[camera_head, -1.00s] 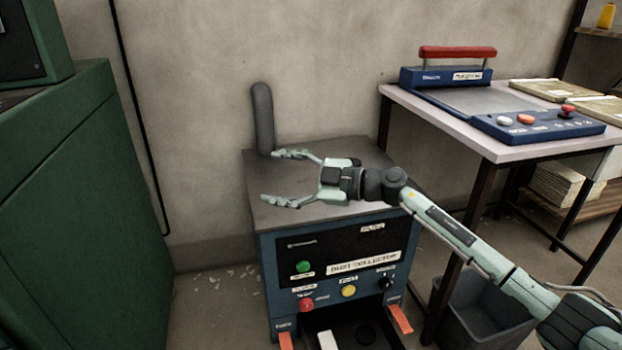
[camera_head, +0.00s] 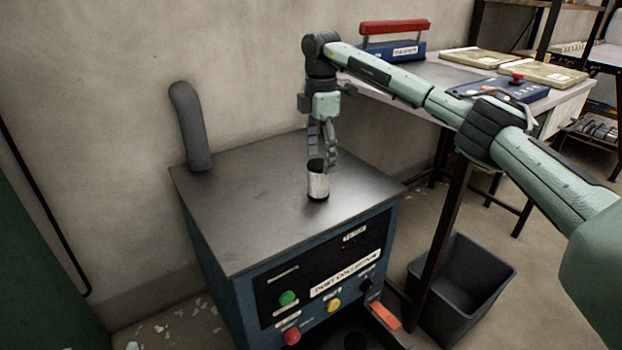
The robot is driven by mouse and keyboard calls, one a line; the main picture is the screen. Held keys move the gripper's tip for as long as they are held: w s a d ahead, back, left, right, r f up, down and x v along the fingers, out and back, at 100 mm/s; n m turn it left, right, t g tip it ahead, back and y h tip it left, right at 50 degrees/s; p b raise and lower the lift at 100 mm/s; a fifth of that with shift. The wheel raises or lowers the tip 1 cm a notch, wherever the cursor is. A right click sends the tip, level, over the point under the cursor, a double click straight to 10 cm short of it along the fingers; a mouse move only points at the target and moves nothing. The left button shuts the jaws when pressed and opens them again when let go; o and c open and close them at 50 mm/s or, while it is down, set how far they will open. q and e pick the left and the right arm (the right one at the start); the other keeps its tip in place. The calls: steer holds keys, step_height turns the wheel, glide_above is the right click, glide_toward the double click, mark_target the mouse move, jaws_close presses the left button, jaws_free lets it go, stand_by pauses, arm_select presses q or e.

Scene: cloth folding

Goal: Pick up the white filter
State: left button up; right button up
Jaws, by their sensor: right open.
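The white filter (camera_head: 318,186) is a small upright cylinder with a dark top and a dark base. It stands on the grey metal top of the dust collector (camera_head: 240,215). My right gripper (camera_head: 322,160) points down just above the filter, its fingers open around or beside its dark top; I cannot tell whether they touch it. My left gripper is not in view.
A dark upright pipe (camera_head: 190,125) rises at the back left of the collector. A side table with a blue machine with a red handle (camera_head: 395,27) stands behind my right arm. A grey bin (camera_head: 462,285) sits on the floor at right.

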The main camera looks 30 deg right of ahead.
mark_target(319, 177)
steer(key=f, duration=0.6)
steer(key=shift+w+d, duration=0.1)
steer(key=shift+w, duration=0.1)
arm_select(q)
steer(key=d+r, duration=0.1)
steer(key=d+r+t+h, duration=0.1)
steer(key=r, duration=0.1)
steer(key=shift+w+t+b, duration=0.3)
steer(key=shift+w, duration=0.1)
arm_select(e)
steer(key=shift+f, duration=0.4)
steer(key=c, duration=1.3)
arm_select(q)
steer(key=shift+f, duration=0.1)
arm_select(e)
steer(key=shift+r, duration=0.1)
